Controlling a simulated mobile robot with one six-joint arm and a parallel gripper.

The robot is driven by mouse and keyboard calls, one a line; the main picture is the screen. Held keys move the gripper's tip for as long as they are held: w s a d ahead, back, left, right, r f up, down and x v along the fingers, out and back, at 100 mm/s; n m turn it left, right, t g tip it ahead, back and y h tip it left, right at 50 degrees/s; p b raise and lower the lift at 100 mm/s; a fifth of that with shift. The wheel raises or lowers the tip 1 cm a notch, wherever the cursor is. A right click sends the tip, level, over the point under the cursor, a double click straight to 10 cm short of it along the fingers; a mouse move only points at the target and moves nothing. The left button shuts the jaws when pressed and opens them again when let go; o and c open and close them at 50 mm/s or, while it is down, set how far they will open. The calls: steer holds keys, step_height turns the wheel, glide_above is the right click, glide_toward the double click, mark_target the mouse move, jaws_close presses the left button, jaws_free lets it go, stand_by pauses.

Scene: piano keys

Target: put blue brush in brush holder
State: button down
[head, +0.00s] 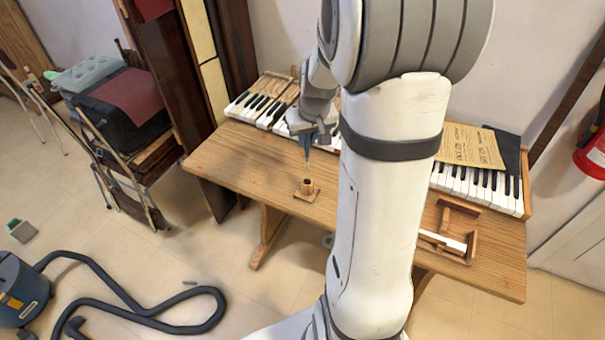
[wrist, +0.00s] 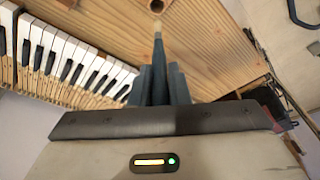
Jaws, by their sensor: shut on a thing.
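My gripper (head: 308,138) is above the wooden table, shut on the slim blue brush (head: 308,154), which points downward. In the wrist view the brush (wrist: 159,58) sticks out between the dark fingers of my gripper (wrist: 160,84), with a pale tip. The brush holder (head: 306,187) is a small wooden cup on a square base, standing on the table below the brush. In the wrist view the holder (wrist: 157,7) shows its dark opening at the top edge, just beyond the brush tip. In the head view the tip is above the holder, apart from it.
Piano keys (head: 476,186) line the back of the wooden table (head: 240,160). A wooden frame with a white key (head: 443,240) lies at the right. A brown paper (head: 470,146) rests over the keys. The tabletop around the holder is clear.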

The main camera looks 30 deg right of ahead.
mark_target(307, 160)
step_height(307, 160, down, 5)
steer(key=shift+f, duration=2.05)
steer(key=shift+f, duration=0.2)
steer(key=c, duration=1.4)
jaws_free()
steer(key=shift+r, duration=0.1)
steer(key=shift+r, duration=0.1)
